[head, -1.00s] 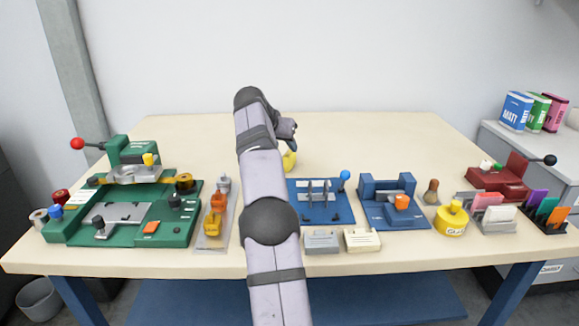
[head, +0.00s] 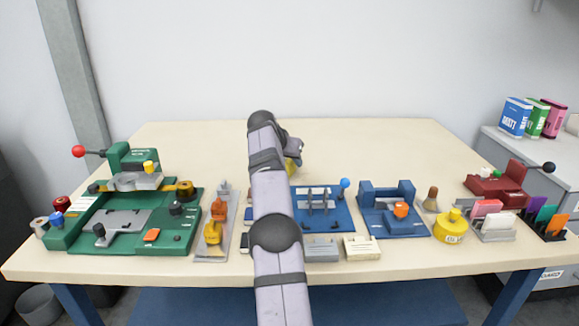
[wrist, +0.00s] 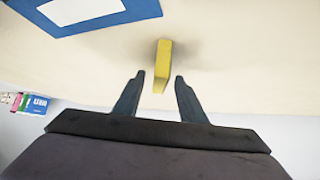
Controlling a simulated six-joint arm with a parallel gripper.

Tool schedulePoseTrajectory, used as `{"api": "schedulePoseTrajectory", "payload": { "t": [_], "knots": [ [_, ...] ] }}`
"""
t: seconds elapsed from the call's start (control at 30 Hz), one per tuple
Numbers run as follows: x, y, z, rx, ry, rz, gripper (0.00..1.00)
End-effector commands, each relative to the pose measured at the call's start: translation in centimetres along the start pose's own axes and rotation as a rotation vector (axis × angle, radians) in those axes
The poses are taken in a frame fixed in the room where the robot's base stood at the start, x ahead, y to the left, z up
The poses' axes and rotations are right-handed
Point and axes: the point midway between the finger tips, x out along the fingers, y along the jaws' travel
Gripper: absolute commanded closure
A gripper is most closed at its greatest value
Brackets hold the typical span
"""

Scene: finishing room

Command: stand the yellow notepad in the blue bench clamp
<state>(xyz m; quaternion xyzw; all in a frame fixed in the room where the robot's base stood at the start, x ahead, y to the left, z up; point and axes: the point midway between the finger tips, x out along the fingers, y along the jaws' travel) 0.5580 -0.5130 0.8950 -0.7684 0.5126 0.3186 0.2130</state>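The yellow notepad (head: 291,171) stands on the table beyond the blue fixtures, partly hidden by my arm in the head view. In the wrist view the notepad (wrist: 162,66) shows as a narrow upright strip between the two fingertips, with gaps on both sides. My gripper (wrist: 160,76) is open and empty. In the head view my gripper (head: 293,153) is just above the notepad, and its fingers are hard to make out. The blue bench clamp (head: 378,220), with an orange knob, stands right of the notepad and nearer the front edge.
A blue pegged fixture (head: 335,222) stands left of the clamp. A green fixture (head: 80,232) fills the left of the table. A yellow tin (head: 450,230), card holders (head: 497,232) and a red clamp (head: 490,190) stand right. The table's back is clear.

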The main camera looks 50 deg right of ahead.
Motion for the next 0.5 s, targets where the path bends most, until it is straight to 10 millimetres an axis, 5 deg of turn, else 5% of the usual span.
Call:
{"api": "schedulePoseTrajectory", "payload": {
  "t": [0.4, 0.5],
  "knots": [
    [1.09, 0.06, -0.04, 0.0, 0.001, 0.0, 0.62],
    [1.08, 0.06, -0.04, 0.0, 0.001, 0.0, 0.82]
  ]
}}
